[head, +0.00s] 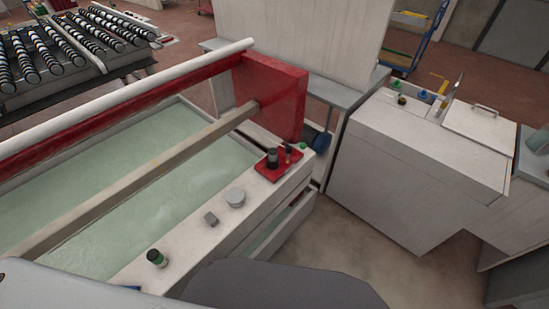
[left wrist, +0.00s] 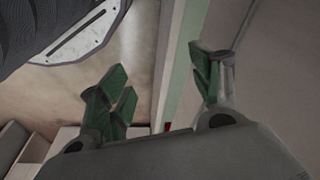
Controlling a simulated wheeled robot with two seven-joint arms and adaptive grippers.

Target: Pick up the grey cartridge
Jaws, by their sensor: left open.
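A red tray (head: 275,174) farther along the ledge holds a dark grey cylinder (head: 273,158) and a slimmer dark one (head: 288,152). I cannot tell for sure which of these is the grey cartridge. My left gripper (left wrist: 160,88), with green fingertips, is open and empty in the left wrist view. None of these pieces shows between its fingers. Neither gripper shows in the head view.
A dark cylinder with a green band (head: 157,258) stands on the near ledge. The tank of pale green liquid (head: 130,160) is crossed by a beam (head: 135,185). A red end block (head: 272,95) rises behind the tray. A white cabinet (head: 415,160) stands right, beyond open floor.

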